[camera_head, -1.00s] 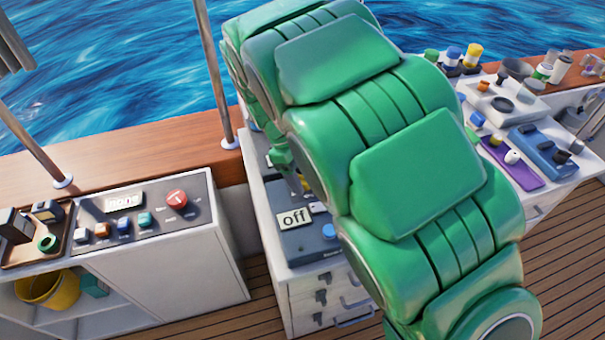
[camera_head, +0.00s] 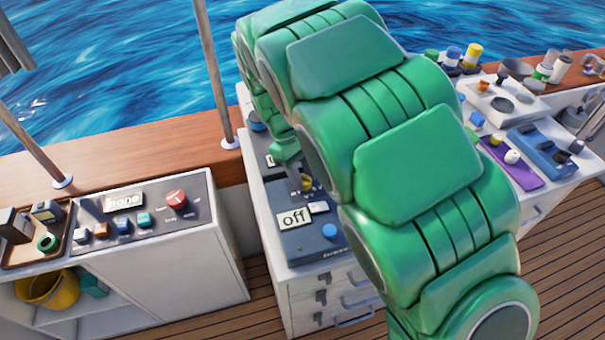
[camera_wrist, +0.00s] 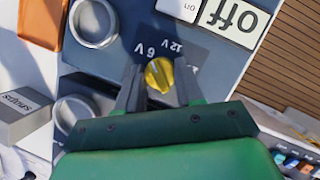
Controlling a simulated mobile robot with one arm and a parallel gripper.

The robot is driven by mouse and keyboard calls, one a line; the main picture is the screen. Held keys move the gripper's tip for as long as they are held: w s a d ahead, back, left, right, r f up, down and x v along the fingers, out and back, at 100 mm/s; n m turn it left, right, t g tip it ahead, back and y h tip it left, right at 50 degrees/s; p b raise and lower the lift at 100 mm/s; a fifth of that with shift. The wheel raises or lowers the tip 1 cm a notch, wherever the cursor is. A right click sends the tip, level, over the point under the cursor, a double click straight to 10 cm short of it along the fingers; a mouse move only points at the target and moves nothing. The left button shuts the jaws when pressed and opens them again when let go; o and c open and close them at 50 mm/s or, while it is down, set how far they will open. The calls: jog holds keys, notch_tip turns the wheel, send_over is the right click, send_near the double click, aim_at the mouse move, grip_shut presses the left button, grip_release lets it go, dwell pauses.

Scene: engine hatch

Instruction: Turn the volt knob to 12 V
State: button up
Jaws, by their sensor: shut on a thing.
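The volt knob (camera_wrist: 160,75) is yellow and sits on a dark panel (camera_wrist: 115,45) in the wrist view. Labels "6 V" and "12 V" are printed beyond it, "6 V" to the left and "12 V" to the right. A pale line on the knob points toward the "6 V" side. My gripper (camera_wrist: 158,88) has one finger on each side of the knob and is shut on it. In the head view the knob (camera_head: 307,183) shows small and partly hidden behind my green arm.
A sign reading "off" (camera_head: 293,218) and a blue button (camera_head: 329,231) are on the same panel. Round grey parts (camera_wrist: 93,22) lie left of the knob in the wrist view. A separate console (camera_head: 140,215) with a red knob (camera_head: 176,199) stands at left.

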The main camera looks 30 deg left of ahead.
jog(key=m, duration=0.2)
jog(key=m+g, duration=0.1)
jog(key=m, duration=0.1)
jog(key=shift+w+m+y, duration=0.2)
jog(key=shift+m+y, duration=0.1)
jog(key=shift+y, duration=0.1)
jog(key=shift+d+m+g+y, duration=0.1)
jog(key=shift+m+g+y, duration=0.3)
jog(key=shift+m, duration=0.7)
jog(key=shift+m+g+y, duration=0.3)
jog(key=shift+m+g, duration=0.1)
jog(key=shift+m, duration=0.7)
jog(key=o, duration=1)
jog(key=shift+r, duration=0.1)
